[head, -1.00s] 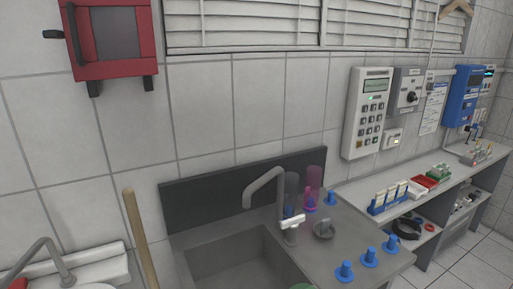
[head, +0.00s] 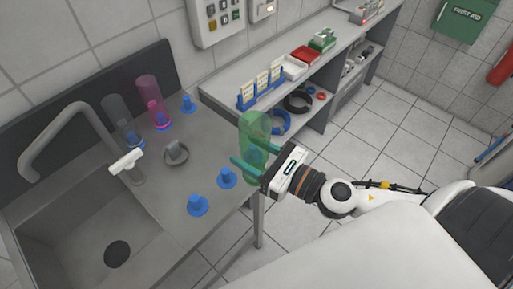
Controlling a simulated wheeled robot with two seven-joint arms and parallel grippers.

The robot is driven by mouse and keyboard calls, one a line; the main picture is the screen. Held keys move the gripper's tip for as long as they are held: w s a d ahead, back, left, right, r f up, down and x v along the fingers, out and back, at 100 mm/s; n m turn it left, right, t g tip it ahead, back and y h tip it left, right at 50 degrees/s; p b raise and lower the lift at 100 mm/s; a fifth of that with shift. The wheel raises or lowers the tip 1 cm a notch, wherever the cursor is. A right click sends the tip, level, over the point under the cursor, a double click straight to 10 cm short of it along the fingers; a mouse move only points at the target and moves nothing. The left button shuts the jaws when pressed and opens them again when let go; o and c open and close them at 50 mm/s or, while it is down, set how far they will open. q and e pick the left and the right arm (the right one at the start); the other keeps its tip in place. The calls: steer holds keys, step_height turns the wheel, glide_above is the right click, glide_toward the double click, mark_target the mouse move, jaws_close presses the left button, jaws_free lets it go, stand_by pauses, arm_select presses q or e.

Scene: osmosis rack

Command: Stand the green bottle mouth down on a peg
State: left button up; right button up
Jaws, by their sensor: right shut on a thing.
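The green bottle (head: 255,126) is translucent and roughly upright, its broad end up, at the right edge of the metal counter. My right gripper (head: 253,153) is shut on it, fingers around its lower part. A blue peg (head: 254,158) shows through the bottle; I cannot tell whether the bottle is seated on it or held in front of it. Two bare blue pegs stand nearby, one in the middle (head: 227,178) and one in front (head: 197,206). Another bare peg (head: 188,104) is at the back. My left gripper is out of view.
A clear bottle (head: 115,108) and a pink bottle (head: 150,92) stand on back pegs. The sink (head: 75,235) and curved tap (head: 75,115) are at left. A grey round fitting (head: 176,153) sits mid-counter. A bench (head: 225,85) with a blue rack (head: 260,88) lies behind.

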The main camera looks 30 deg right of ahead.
mark_target(265, 159)
steer(key=shift+s+a+r+n+g+y, duration=0.25)
steer(key=shift+r+n+g+y, duration=0.15)
steer(key=shift+y, duration=0.1)
steer(key=shift+s+a+r+n+g+y, duration=0.2)
steer(key=shift+r+n+g+y, duration=0.1)
steer(key=shift+n+y, duration=0.15)
steer(key=shift+s+d+r+n+g+y+p, duration=0.15)
steer(key=shift+s+r+n+g+y+p, duration=0.1)
steer(key=shift+n+g+y+p, duration=0.4)
steer(key=shift+s+r+n+g+y, duration=0.2)
steer(key=shift+s+n+g+y, duration=0.35)
steer(key=shift+g+y, duration=0.3)
steer(key=shift+w+a+f, duration=0.15)
steer(key=shift+w, duration=0.25)
steer(key=shift+w+a+f, duration=0.1)
steer(key=shift+w+f, duration=0.05)
steer(key=shift+w, duration=0.25)
arm_select(q)
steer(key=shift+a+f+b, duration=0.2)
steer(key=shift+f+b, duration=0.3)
steer(key=shift+b, duration=0.75)
arm_select(e)
steer(key=w+a+f, duration=0.3)
steer(key=w+f, duration=0.3)
steer(key=w, duration=0.3)
steer(key=shift+w+a+f, duration=0.3)
steer(key=shift+w, duration=0.1)
